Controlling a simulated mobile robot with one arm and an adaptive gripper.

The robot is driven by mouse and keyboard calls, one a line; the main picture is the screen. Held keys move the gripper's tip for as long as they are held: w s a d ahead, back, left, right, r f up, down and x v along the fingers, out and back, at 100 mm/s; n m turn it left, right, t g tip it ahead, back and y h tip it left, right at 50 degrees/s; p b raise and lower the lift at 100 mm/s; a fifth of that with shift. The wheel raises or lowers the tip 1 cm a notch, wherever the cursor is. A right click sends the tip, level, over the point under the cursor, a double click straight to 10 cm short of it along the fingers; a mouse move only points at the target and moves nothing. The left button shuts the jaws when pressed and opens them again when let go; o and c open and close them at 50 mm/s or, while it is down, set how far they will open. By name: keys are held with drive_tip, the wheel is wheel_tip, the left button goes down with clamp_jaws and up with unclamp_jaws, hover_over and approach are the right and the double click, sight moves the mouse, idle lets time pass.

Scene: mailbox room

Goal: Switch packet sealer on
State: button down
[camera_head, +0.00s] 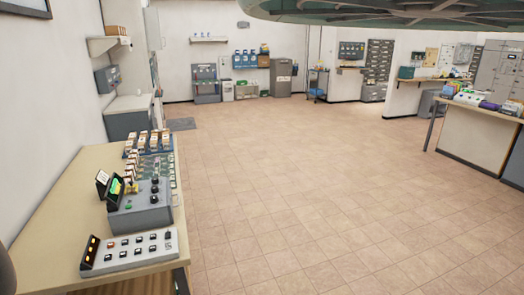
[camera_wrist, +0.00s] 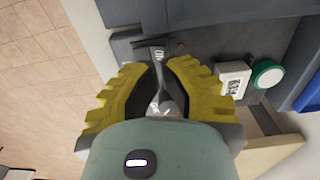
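The wrist view shows my gripper (camera_wrist: 160,68) with two ridged yellow fingers. Their tips stand apart with a visible gap between them. A slim light-grey lever-like part (camera_wrist: 159,55) with a small marking shows in this gap, in front of a dark grey machine surface (camera_wrist: 230,42). I cannot tell whether the fingers touch it. I cannot tell for sure that this machine is the packet sealer. My gripper does not clearly show in the head view.
In the head view, a wooden bench (camera_head: 62,208) along the left wall holds a grey control box (camera_head: 140,215) and a light switch panel (camera_head: 128,252). A counter (camera_head: 478,131) stands at right. The tiled floor (camera_head: 300,190) between is clear.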

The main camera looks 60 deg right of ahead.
drive_tip(key=shift+f+b, duration=1.75)
drive_tip(key=shift+f, duration=0.15)
idle(1.3)
drive_tip(key=shift+r, duration=0.1)
wheel_tip(320, 180, up, 7)
drive_tip(key=p, duration=0.6)
